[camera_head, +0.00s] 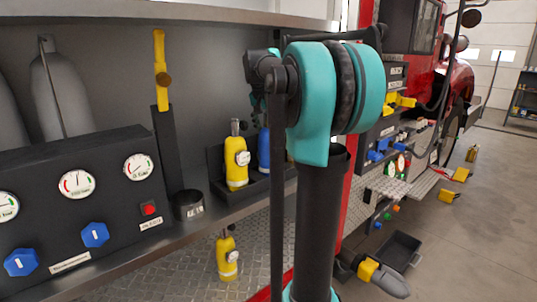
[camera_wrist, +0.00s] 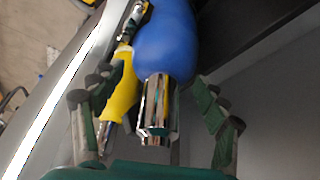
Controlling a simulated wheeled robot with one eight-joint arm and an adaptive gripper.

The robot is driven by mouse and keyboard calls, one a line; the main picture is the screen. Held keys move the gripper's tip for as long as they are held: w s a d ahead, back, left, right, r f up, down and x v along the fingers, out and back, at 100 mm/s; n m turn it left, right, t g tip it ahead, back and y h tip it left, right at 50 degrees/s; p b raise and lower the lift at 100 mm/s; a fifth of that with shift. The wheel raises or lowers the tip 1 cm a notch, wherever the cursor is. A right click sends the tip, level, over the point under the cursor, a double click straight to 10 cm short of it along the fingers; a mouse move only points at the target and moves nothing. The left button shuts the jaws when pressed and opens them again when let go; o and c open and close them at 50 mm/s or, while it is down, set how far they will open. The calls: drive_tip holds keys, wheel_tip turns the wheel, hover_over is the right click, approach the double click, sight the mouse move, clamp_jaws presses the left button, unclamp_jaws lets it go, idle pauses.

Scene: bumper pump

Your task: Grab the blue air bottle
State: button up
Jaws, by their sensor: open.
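The blue air bottle (camera_wrist: 166,42) fills the upper middle of the wrist view, its shiny metal neck pointing toward my gripper. My gripper (camera_wrist: 153,88) is open, with one finger on each side of that neck; I see no clear contact. In the head view the blue bottle (camera_head: 263,150) stands in a dark holder on the shelf, mostly hidden behind my arm. A yellow bottle (camera_head: 237,163) stands just left of it. That yellow bottle (camera_wrist: 121,92) also shows in the wrist view, beside the blue one and close to the left finger.
A gauge panel (camera_head: 75,205) with blue knobs stands on the shelf at left. A black cup (camera_head: 188,205) and an upright yellow-handled tool (camera_head: 161,70) are nearer the bottles. Another yellow bottle (camera_head: 227,258) shows below the shelf edge. Open floor (camera_head: 480,240) lies at right.

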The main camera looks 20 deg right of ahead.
drive_tip(key=shift+c, duration=0.5)
clamp_jaws()
